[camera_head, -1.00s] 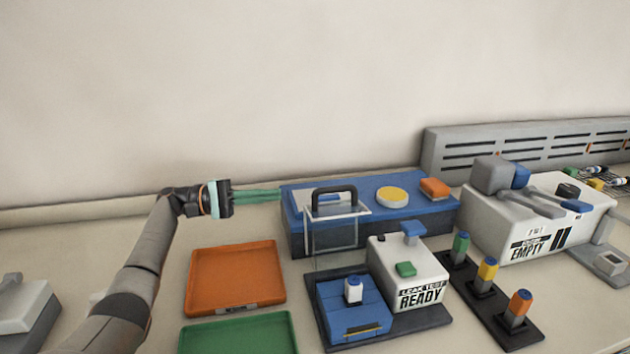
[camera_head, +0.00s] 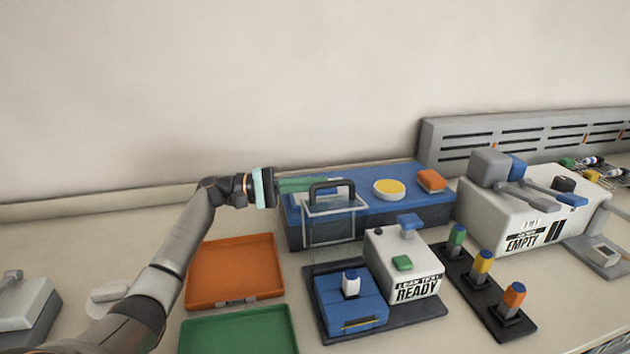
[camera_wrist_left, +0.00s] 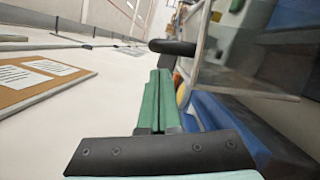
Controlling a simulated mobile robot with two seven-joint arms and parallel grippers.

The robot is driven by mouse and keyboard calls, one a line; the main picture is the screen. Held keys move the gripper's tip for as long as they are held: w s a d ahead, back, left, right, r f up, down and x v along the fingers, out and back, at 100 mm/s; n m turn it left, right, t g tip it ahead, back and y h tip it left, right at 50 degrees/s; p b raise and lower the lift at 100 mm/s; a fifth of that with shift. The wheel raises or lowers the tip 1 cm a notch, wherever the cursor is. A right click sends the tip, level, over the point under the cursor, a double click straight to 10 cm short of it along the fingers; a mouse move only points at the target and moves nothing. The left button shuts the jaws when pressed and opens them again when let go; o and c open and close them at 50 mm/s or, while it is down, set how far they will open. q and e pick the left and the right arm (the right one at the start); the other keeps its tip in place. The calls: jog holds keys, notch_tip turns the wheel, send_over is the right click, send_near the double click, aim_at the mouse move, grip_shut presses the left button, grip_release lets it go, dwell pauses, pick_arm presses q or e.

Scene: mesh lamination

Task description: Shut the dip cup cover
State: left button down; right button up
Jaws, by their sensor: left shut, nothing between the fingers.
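A round cup (camera_head: 389,189) with a white rim and a yellow top face sits on the blue block (camera_head: 430,207). I cannot tell for certain which part is the dip cup cover. A clear panel with a frame (camera_head: 333,222) and a black handle (camera_head: 331,186) stands upright in front of the block; the handle also shows in the wrist view (camera_wrist_left: 172,47). My left gripper (camera_head: 322,184), with green fingers shut and empty, reaches from the left over the block, its tips close to the handle. Contact is unclear. My right gripper is not in view.
A white "READY" leak test box (camera_head: 405,265) and a blue fixture (camera_head: 350,307) stand in front. An orange tray (camera_head: 235,268) and green tray (camera_head: 240,332) lie left. An orange piece (camera_head: 431,180) is beside the cup. A grey rail (camera_head: 500,143) stands behind.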

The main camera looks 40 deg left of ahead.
pick_arm(q)
jog(key=shift+s+d+r, duration=0.2)
jog(key=shift+s+d, duration=0.1)
jog(key=shift+d, duration=0.1)
jog(key=shift+s+d+r, duration=0.1)
jog(key=shift+s, duration=0.05)
jog(key=shift+d, duration=0.1)
